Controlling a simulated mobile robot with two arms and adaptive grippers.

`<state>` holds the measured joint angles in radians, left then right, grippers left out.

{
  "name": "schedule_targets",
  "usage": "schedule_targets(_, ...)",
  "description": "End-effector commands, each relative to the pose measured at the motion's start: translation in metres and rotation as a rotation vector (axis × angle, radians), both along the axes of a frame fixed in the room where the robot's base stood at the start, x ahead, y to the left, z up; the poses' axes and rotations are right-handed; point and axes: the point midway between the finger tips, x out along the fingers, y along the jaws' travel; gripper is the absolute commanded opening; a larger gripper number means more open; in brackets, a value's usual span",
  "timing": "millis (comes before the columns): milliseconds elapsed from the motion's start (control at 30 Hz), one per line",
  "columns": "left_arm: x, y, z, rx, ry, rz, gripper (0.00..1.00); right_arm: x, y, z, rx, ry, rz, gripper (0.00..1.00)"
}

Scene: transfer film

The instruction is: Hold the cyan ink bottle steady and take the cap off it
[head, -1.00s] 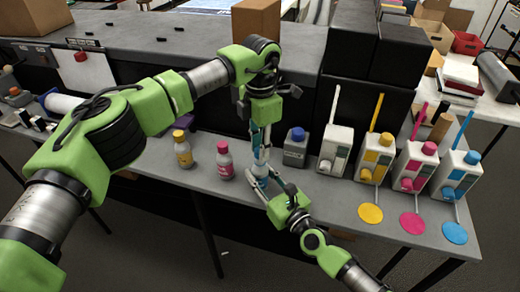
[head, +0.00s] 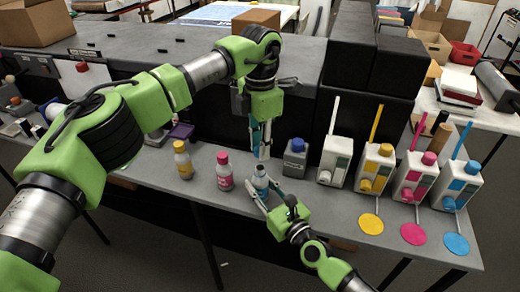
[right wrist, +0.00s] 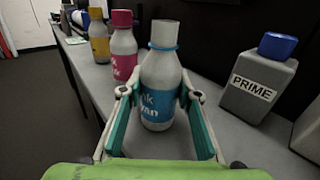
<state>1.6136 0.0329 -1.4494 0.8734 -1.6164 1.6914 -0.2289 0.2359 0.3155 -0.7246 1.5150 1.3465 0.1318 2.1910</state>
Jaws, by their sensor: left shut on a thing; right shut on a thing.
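The cyan ink bottle (head: 261,182) stands upright on the grey bench, and it also shows in the right wrist view (right wrist: 158,85) with its blue label. Its top shows a bare pale neck with a thin cyan ring and no full cyan cap. My right gripper (head: 262,196) is shut on the bottle, one finger on each side, low on its body. My left gripper (head: 263,152) points down just above the bottle, apart from it, shut on the cap. The cap itself is mostly hidden between the fingers.
A magenta bottle (head: 224,171) and a yellow bottle (head: 182,160) stand to the left. A grey PRIME bottle with a blue cap (head: 295,157) stands close on the right. Several white ink containers (head: 374,168) stand farther right. Black boxes (head: 345,95) rise behind.

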Motion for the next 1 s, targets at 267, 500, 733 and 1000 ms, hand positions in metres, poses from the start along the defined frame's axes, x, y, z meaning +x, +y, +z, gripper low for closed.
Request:
schedule_targets(267,0.000,0.000,-0.001,0.000,0.000,0.000,0.00,0.000,0.000,0.000,-0.001,0.001,0.000,0.50)
schedule_targets(500,0.000,0.000,-0.001,0.001,0.000,0.000,0.00,-0.002,-0.001,0.000,-0.001,0.001,0.000,0.50)
schedule_targets(733,0.000,0.000,-0.001,0.001,0.000,0.000,0.00,-0.031,-0.019,-0.002,-0.001,0.004,0.000,0.50)
schedule_targets(1000,0.000,0.000,-0.001,0.001,0.000,0.000,0.00,-0.079,-0.049,-0.002,-0.004,0.002,0.002,0.50)
